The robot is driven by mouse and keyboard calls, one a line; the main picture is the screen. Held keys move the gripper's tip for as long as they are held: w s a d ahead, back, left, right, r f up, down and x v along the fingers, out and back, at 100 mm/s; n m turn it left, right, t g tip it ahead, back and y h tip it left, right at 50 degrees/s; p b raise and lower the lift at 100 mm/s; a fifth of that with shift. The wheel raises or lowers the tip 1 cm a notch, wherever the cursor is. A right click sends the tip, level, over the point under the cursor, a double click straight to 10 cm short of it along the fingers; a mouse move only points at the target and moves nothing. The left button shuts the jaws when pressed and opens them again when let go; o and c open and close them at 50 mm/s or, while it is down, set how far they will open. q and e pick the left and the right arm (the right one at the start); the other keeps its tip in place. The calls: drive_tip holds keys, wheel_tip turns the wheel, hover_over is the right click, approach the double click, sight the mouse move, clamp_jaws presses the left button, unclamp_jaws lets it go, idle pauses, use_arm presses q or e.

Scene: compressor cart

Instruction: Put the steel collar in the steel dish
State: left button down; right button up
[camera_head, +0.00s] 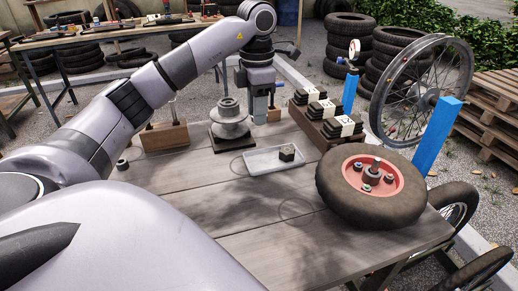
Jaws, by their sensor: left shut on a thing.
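The steel dish (252,169) is a pale, shallow rectangular tray near the middle of the cart top. A small dark block-like piece (287,153) sits in its right half. My left gripper (261,117) points down behind the dish, beside a wooden block. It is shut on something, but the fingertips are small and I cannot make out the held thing. I cannot surely identify the steel collar. A small dark, round piece (122,164) stands at the cart's left edge, and stacked grey metal discs (229,122) stand on a dark base left of my gripper. My right gripper is not in view.
A wheel with a red hub (335,185) lies on the right of the cart. A rack of dark stacked pieces (325,118) and blue posts (436,135) stand at the right. The front boards are clear.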

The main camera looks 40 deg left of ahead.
use_arm(q)
drive_tip(key=b, duration=0.1)
hover_over(257, 164)
wheel_tip(257, 164, down, 8)
drive_tip(key=shift+r, duration=0.15)
wheel_tip(257, 164, down, 5)
drive_tip(key=shift+w+b, duration=0.1)
drive_tip(key=shift+b, duration=0.45)
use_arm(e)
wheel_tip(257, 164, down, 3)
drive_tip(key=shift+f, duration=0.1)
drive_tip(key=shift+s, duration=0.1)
use_arm(q)
drive_tip(key=c, duration=1)
unclamp_jaws()
drive_tip(key=shift+c, duration=0.2)
